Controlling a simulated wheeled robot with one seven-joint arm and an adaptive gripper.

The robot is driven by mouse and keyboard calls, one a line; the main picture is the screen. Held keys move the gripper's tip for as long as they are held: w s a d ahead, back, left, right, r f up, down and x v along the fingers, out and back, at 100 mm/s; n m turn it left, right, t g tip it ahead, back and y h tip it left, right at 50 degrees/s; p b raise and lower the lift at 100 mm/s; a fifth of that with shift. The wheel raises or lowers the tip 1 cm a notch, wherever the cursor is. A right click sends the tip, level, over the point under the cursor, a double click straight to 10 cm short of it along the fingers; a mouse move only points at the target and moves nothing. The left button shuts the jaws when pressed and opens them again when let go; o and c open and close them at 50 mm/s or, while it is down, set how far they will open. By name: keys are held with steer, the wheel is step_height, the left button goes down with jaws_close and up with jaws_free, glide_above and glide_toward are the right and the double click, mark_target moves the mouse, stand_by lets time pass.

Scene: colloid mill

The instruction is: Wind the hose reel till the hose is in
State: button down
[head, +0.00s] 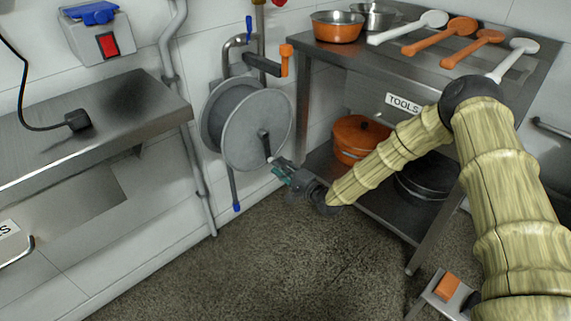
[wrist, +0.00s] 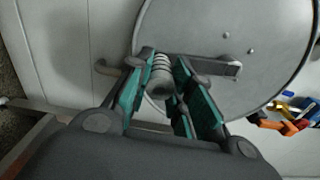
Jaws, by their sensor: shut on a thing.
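The hose reel (head: 257,128) is a grey disc-sided drum mounted on the white wall, in the middle of the head view. Its side disc (wrist: 225,40) fills the upper right of the wrist view. A dark crank arm (head: 264,142) runs down from the disc's centre to a handle near its lower edge. My gripper (head: 277,168) is at that handle. In the wrist view the ridged grey crank handle (wrist: 161,73) sits between my teal-padded fingers, which are shut on it. A short hose end with a blue tip (head: 236,206) hangs below the reel.
A steel table with a TOOLS label (head: 403,103) stands right of the reel, carrying pans and several spoons. An orange pot (head: 358,138) is on its lower shelf. A steel counter (head: 90,125) is at left. Valve pipework with an orange handle (head: 286,62) is above.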

steer(key=shift+s+a+f+m, duration=0.1)
steer(key=shift+s+a+m, duration=0.35)
steer(key=shift+m, duration=0.15)
steer(key=c, duration=1.2)
jaws_free()
steer(key=shift+c, duration=0.2)
steer(key=v, duration=1.2)
